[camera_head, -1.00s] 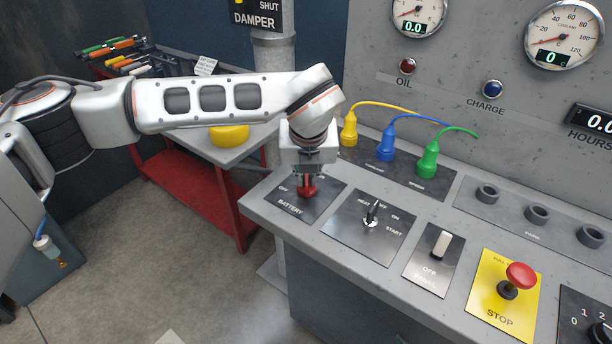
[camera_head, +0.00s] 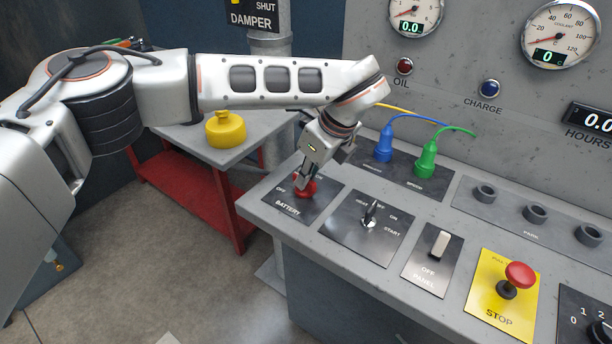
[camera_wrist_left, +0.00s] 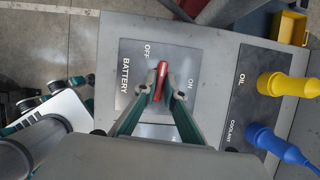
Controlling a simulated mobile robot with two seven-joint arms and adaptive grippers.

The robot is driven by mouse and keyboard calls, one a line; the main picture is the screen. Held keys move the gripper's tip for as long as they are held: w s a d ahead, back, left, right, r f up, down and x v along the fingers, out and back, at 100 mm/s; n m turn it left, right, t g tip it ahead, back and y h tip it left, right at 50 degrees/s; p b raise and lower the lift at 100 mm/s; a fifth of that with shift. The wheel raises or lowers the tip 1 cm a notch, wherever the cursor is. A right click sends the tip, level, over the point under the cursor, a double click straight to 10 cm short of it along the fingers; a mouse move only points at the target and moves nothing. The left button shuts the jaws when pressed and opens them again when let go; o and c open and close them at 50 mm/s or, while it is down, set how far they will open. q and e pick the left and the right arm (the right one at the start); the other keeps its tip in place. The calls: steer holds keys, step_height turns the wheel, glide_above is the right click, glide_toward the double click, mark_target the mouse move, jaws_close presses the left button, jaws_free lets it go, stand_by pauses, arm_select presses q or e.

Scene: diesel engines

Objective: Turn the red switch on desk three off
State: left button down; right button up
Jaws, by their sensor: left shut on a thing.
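The red switch (camera_head: 308,191) stands on a black plate marked BATTERY (camera_head: 318,209) at the left end of the grey desk (camera_head: 262,220). My left gripper (camera_head: 304,182) is shut on the switch from above, with its arm tilted. In the left wrist view, the red switch handle (camera_wrist_left: 160,80) shows as a narrow bar between the two fingertips (camera_wrist_left: 161,86). The words OFF and ON are on either side of it there. The fingers partly hide the switch in the head view, so its exact setting is hard to tell. My right gripper is not in view.
To the right are a key switch (camera_head: 370,213), a white PANEL switch (camera_head: 439,245) and a red STOP button (camera_head: 519,276). Blue (camera_head: 384,148) and green (camera_head: 426,160) plugs with cables stand behind. A table with a yellow weight-like object (camera_head: 226,130) is at the left.

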arm_select(q)
steer(key=shift+w+r+n, duration=0.1)
steer(key=shift+n, duration=0.4)
steer(key=c, duration=2.1)
jaws_free()
steer(key=shift+c, duration=0.2)
steer(key=v, duration=0.7)
steer(key=shift+d+r, duration=0.2)
